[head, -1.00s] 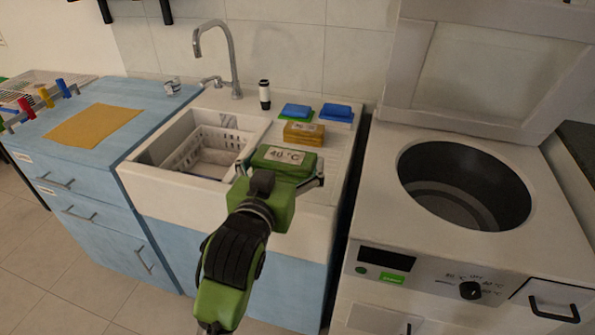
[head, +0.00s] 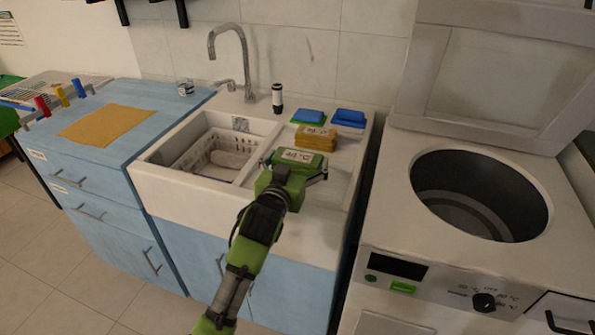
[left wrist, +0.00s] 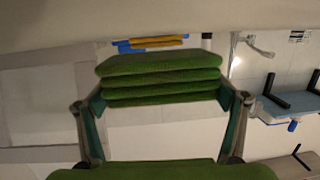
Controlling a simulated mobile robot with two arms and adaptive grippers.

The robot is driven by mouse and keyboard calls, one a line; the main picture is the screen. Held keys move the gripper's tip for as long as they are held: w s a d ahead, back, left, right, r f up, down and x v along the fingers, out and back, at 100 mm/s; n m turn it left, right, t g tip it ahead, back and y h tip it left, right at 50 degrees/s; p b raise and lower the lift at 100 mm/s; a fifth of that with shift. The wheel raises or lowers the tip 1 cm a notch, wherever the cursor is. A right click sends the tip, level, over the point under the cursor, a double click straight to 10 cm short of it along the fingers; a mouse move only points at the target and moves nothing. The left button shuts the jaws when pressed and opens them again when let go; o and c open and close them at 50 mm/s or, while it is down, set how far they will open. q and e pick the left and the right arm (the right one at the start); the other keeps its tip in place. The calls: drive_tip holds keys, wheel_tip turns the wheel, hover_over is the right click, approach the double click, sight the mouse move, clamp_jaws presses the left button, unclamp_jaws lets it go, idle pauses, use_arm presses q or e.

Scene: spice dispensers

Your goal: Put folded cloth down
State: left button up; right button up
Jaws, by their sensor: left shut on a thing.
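My left gripper (head: 297,168) is shut on a green folded cloth (head: 299,156) with a white label that appears to read 40 °C. In the left wrist view, the cloth (left wrist: 160,80) shows as several stacked layers between the two fingers. It is over the front part of the sink's drainboard (head: 346,152), just in front of a yellow folded cloth (head: 316,138). I cannot tell whether its underside touches the board. My right gripper is not in view.
The sink basin at left holds a white basket (head: 212,158). A dark bottle (head: 277,99) and the tap (head: 240,62) stand behind. An open-topped washer (head: 390,215) is at right.

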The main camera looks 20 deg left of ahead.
sight(297, 171)
use_arm(q)
drive_tip(key=f, duration=0.3)
drive_tip(key=shift+w+f, duration=0.2)
drive_tip(key=shift+f, duration=0.05)
drive_tip(key=shift+f, duration=0.1)
drive_tip(key=shift+f, duration=0.15)
drive_tip(key=o, duration=1)
drive_tip(key=shift+o, duration=0.2)
drive_tip(key=shift+s+r, duration=0.15)
drive_tip(key=shift+r, duration=0.1)
drive_tip(key=s+r, duration=0.1)
drive_tip(key=s, duration=1)
drive_tip(key=shift+s+d+r, duration=0.15)
drive_tip(key=shift+s+r, duration=0.2)
